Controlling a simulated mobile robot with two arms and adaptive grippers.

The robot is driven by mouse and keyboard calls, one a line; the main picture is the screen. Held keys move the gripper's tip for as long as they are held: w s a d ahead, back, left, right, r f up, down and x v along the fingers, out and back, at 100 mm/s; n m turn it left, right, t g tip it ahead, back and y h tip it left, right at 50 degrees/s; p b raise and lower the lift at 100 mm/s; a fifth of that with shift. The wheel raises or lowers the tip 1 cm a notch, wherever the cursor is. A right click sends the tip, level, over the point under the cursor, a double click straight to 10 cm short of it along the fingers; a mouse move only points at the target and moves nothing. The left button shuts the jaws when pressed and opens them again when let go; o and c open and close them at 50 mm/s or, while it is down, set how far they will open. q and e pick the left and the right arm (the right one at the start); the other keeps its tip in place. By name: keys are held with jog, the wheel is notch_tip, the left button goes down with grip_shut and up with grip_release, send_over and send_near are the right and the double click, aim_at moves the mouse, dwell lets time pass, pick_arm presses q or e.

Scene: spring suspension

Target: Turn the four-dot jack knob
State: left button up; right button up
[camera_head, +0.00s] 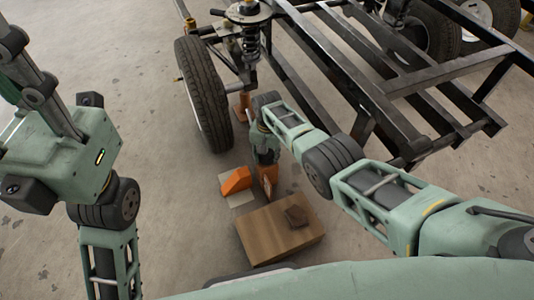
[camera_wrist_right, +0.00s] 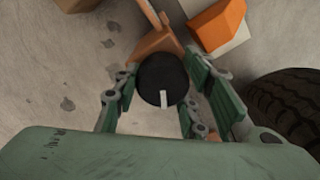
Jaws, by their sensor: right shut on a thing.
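A round black knob (camera_wrist_right: 163,79) with one white bar mark sits between the fingers of my right gripper (camera_wrist_right: 163,90) in the right wrist view. The right gripper is shut on it. An orange jack part (camera_wrist_right: 158,44) shows just beyond the knob. No dots can be made out on the knob. In the head view my right gripper (camera_head: 264,148) points down beside the front wheel and hides the knob; an upright orange piece (camera_head: 267,180) shows below it. My left gripper (camera_head: 38,85) is at the upper left, close to the camera, fingertips cut off by the picture edge.
An orange wedge (camera_head: 236,180) lies on a pale sheet (camera_head: 243,197) by the tyre (camera_head: 203,95). A brown box (camera_head: 275,235) with a small dark block on it stands nearer. Another orange stand (camera_head: 242,107) is under the suspension.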

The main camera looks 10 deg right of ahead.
jog(key=n, duration=0.6)
jog(key=shift+s+d+f+n, duration=0.1)
jog(key=shift+s+f+n, duration=0.15)
jog(key=shift+n, duration=0.05)
jog(key=n, duration=0.6)
jog(key=shift+w, duration=0.15)
jog(key=n, duration=0.6)
jog(key=shift+w+d+n+b, duration=0.1)
jog(key=shift+w+n+b, duration=0.05)
jog(key=shift+n+b, duration=0.2)
jog(key=n, duration=0.5)
jog(key=shift+w+r+n, duration=0.15)
jog(key=shift+w+n, duration=0.05)
jog(key=shift+n, duration=0.05)
jog(key=shift+w, duration=0.1)
jog(key=o, duration=1)
jog(key=shift+o, duration=0.5)
